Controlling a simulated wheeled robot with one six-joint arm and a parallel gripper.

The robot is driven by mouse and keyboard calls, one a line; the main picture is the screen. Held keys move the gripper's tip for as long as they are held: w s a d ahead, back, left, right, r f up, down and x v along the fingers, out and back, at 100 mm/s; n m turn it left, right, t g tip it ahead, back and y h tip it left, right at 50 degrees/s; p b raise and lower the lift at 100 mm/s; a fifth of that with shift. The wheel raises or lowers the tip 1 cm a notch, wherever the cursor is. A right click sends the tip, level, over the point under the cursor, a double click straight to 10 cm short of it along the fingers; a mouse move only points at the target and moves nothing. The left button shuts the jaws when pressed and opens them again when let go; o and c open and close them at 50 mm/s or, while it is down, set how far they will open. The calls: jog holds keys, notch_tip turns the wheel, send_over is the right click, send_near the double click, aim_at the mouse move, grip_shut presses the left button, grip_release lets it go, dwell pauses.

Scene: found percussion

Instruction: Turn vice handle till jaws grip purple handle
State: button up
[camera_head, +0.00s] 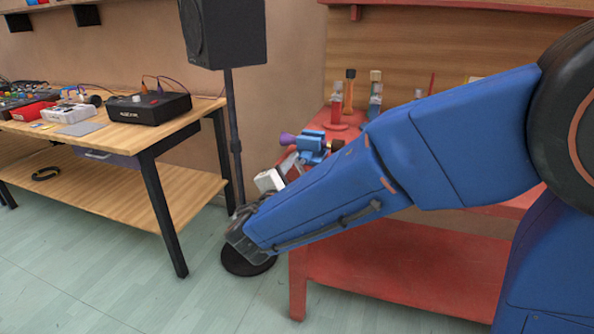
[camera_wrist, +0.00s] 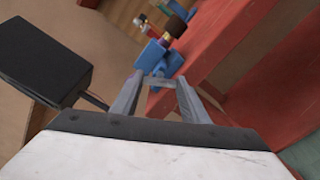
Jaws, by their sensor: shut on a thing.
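The blue vice (camera_head: 313,141) is on the red bench, beyond my gripper (camera_head: 288,166). The purple handle (camera_head: 287,139) sticks out at the vice's left side in the head view. In the wrist view the blue vice (camera_wrist: 157,57) lies just past my fingertips. A thin grey bar (camera_wrist: 160,80), seemingly the vice handle, spans between my two grey fingers, and my gripper is shut on it. A dark brown knob with a gold band (camera_wrist: 175,27) shows above the vice there. Whether the vice jaws touch the purple handle is too small to tell.
The red bench (camera_head: 385,262) has a lower shelf, and several upright tools stand at its back. A black speaker (camera_head: 225,32) on a stand is just left of the bench. A wooden table (camera_head: 160,141) with audio gear stands further left. Open floor lies in front.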

jog(key=shift+m, duration=0.9)
jog(key=shift+f, duration=0.1)
jog(key=o, duration=1.1)
jog(key=shift+c, duration=0.2)
jog(key=shift+s, duration=0.1)
jog(key=v, duration=1.7)
jog(key=shift+s, duration=0.15)
